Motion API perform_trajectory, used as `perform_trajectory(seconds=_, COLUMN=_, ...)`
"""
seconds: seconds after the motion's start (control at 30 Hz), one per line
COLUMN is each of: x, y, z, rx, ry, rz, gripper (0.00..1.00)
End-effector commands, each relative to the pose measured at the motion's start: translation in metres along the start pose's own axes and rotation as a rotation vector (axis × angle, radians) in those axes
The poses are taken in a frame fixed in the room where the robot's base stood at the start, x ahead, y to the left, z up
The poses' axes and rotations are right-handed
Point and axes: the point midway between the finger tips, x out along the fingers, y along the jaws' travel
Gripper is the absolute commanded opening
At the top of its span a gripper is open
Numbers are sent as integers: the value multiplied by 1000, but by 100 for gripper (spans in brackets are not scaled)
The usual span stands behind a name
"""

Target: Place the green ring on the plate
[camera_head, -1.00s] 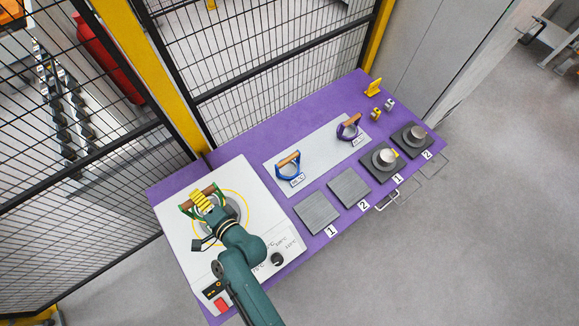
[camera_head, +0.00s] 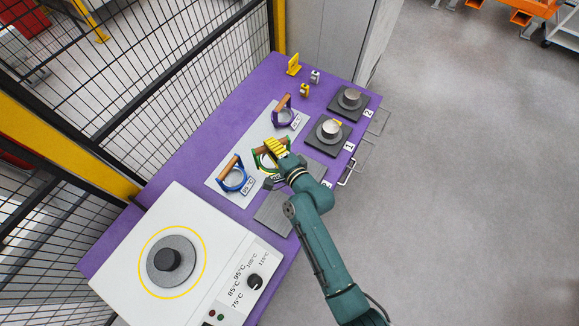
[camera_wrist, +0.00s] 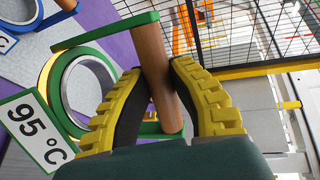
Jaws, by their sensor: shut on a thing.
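The green ring (camera_head: 257,160) has a wooden handle and a "95 °C" tag, which reads clearly in the wrist view. My gripper (camera_head: 276,148) is shut on its wooden handle; the yellow fingers also show on both sides of the handle in the wrist view (camera_wrist: 155,75). The green ring (camera_wrist: 47,78) hangs tilted beside the fingers. In the head view it is over the light grey plate (camera_head: 251,139), between the blue ring (camera_head: 233,176) and the purple ring (camera_head: 284,113). I cannot tell whether it touches the plate.
The white heater (camera_head: 130,245) with an empty round hotplate (camera_head: 171,260) stands at the left. Dark square pads (camera_head: 272,212) lie along the front edge, partly behind my arm. Two dark bases (camera_head: 327,139) with metal parts and small yellow items stand farther right. Mesh fencing runs behind the table.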

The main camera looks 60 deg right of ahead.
Motion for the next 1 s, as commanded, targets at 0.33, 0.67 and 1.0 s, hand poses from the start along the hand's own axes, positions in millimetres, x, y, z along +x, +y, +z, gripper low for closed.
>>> perform_trajectory(seconds=0.33, x=-27, y=28, z=-111, rx=40, ry=196, rz=-10, gripper=0)
perform_trajectory(seconds=0.67, x=-15, y=87, z=-115, rx=40, ry=199, rz=-11, gripper=0)
perform_trajectory(seconds=1.0, x=-8, y=122, z=-116, rx=39, ry=199, rz=-11, gripper=0)
